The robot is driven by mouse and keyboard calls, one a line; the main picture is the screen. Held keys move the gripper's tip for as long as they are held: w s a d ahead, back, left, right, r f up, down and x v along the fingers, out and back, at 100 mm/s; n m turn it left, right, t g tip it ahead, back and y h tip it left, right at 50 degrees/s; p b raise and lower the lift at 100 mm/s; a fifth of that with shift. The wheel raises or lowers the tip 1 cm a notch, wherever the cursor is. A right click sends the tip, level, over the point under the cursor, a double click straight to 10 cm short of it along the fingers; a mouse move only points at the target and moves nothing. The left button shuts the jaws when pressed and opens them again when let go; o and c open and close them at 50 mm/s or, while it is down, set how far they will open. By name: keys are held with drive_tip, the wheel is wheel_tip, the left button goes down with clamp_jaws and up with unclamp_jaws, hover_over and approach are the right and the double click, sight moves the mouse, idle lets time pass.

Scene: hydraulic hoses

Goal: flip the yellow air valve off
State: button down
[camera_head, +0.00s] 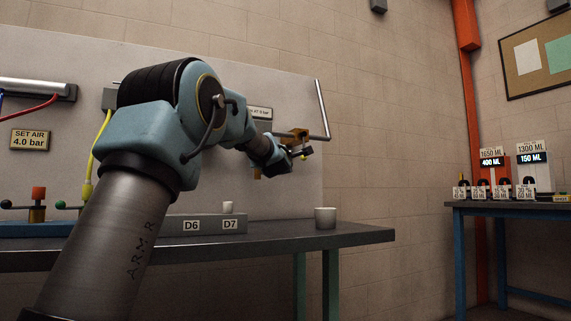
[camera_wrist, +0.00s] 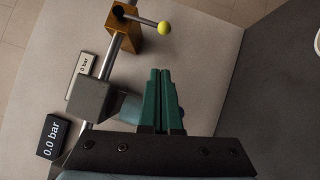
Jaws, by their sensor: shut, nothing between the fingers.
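The air valve is a brass block (camera_wrist: 124,36) on a metal pipe, with a lever ending in a yellow ball (camera_wrist: 164,27). In the wrist view the lever points right, across the pipe. In the head view the brass valve (camera_head: 291,135) is partly hidden by my gripper (camera_head: 303,153), and a bit of yellow shows by the fingers. In the wrist view the green fingers of my gripper (camera_wrist: 160,72) are together and empty. Their tips lie below the yellow ball in the picture, apart from it.
A display (camera_wrist: 48,137) reads 0.0 bar beside the pipe. A bench (camera_head: 350,236) below carries a white cup (camera_head: 326,218) and a block marked D6 and D7 (camera_head: 210,226).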

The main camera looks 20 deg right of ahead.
drive_tip(key=shift+v, duration=1.6)
